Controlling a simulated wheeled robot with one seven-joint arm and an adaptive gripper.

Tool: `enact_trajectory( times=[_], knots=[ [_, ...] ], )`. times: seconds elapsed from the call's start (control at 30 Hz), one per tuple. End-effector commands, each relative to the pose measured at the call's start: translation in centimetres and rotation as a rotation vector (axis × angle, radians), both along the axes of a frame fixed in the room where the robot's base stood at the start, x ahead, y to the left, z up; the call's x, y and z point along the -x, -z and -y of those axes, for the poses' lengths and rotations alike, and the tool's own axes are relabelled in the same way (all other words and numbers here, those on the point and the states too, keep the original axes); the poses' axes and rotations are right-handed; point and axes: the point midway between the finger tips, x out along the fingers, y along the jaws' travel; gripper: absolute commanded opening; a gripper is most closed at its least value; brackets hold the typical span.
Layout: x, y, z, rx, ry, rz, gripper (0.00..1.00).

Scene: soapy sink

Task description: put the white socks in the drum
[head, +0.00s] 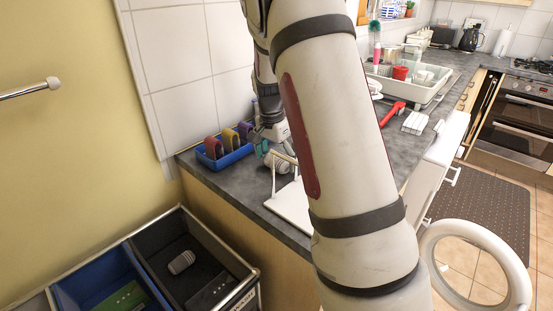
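My arm fills the middle of the head view and hides much of the counter. My gripper (268,148) is small and partly hidden at the counter's back, just right of the blue tray; whether it is open or shut is unclear. A pale grey-white rounded bundle (280,162) is close beside it on the counter side; I cannot tell if it is the socks or if it is held. A white ring (478,268), perhaps an open round door, stands at the lower right. No drum interior shows.
A blue tray (229,159) holds several coloured items at the counter's left end. A dark bin (232,262) with a grey roll (181,262) and a blue bin (68,298) stand lower left. A white dish rack (437,88) and red brush (393,112) lie beyond my arm.

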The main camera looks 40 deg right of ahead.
Motion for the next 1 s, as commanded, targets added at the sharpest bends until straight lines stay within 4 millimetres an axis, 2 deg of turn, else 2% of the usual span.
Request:
enact_trajectory(
  times=[0.17,0.27,0.37,0.7,0.83,1.0],
  knots=[
    [0.0,-0.2,0.0,0.000,0.000,0.000,0.89],
    [0.0,-1.0,-0.1,0.001,0.000,0.002,0.89],
    [0.0,-2.5,-0.2,0.001,0.000,0.004,0.89],
    [0.1,-9.2,-1.0,0.000,0.000,0.003,0.89],
    [0.2,-11.0,-1.2,0.001,0.000,0.003,0.89],
    [0.4,-12.2,-1.5,0.000,-0.005,0.001,0.89]
  ],
)
